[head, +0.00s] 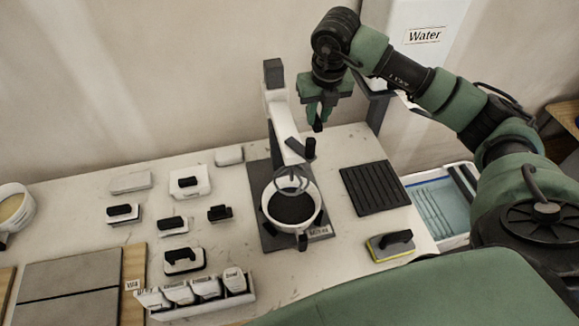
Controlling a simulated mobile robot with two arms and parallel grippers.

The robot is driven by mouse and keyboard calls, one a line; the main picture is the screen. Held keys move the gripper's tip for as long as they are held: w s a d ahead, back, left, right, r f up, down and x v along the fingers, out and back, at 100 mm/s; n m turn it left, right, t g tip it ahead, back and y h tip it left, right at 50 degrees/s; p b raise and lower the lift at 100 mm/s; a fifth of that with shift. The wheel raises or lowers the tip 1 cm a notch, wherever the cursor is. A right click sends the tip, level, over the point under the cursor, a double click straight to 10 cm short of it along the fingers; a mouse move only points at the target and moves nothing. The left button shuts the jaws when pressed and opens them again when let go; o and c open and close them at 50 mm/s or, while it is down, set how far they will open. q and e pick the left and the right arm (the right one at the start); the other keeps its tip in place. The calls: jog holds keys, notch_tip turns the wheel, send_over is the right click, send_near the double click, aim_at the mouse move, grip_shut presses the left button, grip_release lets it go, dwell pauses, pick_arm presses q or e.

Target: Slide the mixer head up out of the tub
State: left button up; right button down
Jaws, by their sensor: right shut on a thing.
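The mixer stand has a pale upright post (277,105) with a dark cap, on a dark base plate (261,180). The mixer head (294,149) is a dark arm on the post, with a black upright handle (310,149) at its right end. A wire whisk (291,180) hangs below it over the white tub (317,212). The tub holds dark material, and the whisk's lower end overlaps it. My right gripper (318,127) points down at the top of the handle and is shut on it; the exact contact is hard to see. My left gripper is not in view.
A black ribbed mat (374,188) and a yellow-edged sponge float (390,245) lie right of the stand. Several small handled tools stand to the left, with a rack of labelled tubs (205,287) in front. A blue-lined bin (433,208) and Water container (424,36) are at right.

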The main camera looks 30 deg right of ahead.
jog(key=shift+r, duration=0.1)
jog(key=c, duration=1.1)
grip_release()
jog(key=shift+w, duration=0.1)
jog(key=shift+r+p, duration=2)
jog(key=shift+r, duration=1.45)
jog(key=shift+f, duration=0.15)
